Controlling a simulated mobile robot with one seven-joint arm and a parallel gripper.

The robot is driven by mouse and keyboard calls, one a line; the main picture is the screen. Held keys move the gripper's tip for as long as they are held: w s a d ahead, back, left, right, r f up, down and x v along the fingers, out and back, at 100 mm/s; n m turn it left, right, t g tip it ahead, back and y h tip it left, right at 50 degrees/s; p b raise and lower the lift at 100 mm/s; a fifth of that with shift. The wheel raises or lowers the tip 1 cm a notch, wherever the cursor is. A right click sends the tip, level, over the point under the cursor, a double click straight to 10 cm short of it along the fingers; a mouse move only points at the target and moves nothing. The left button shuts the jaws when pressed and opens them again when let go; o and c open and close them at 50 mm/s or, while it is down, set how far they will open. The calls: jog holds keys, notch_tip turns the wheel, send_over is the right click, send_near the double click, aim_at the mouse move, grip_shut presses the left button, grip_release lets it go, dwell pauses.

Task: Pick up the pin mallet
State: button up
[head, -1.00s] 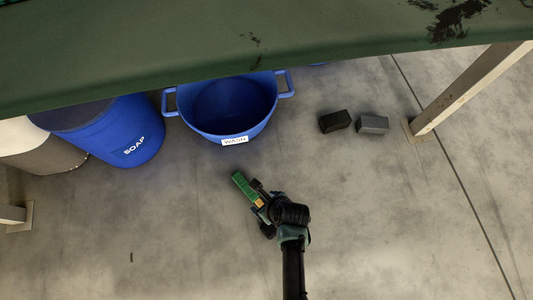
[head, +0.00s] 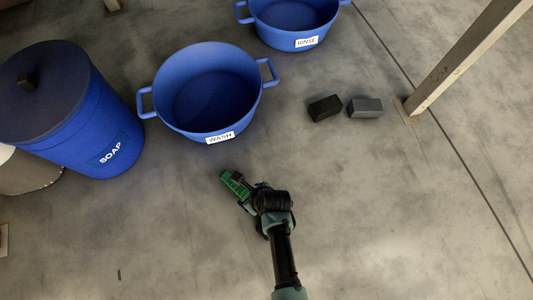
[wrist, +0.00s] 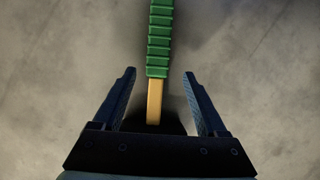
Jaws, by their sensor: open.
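A green ribbed piece on a tan shaft, which I take to be the pin mallet (head: 234,184), is by my gripper (head: 245,194) in the head view. In the wrist view the mallet (wrist: 159,45) runs down from the top edge. Its tan shaft lies between the two open fingers of my gripper (wrist: 159,73), with a gap on each side. The shaft's lower end meets dark shadow at the gripper's base. The mallet's far end is outside the wrist view. I cannot tell how high my fingers are above the floor.
A blue WASH tub (head: 170,103) stands beyond my gripper, with a blue RINSE tub (head: 290,39) farther back. A lidded blue SOAP barrel (head: 70,125) is at left. A black block (head: 325,108) and a grey block (head: 365,107) lie near a post (head: 455,70). The front floor is clear.

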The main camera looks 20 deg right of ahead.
aim_at(247, 195)
jog(key=b+x, duration=0.3)
jog(key=b, duration=0.1)
jog(key=shift+s+a+f, duration=0.1)
jog(key=shift+s+f, duration=0.1)
jog(key=shift+f, duration=0.25)
jog(key=shift+w+a+f+b, duration=0.15)
jog(key=shift+w+f+b, duration=0.1)
jog(key=shift+f+b, duration=0.35)
jog(key=shift+r, duration=0.15)
grip_shut()
jog(key=shift+w+r, duration=0.1)
dwell(0.3)
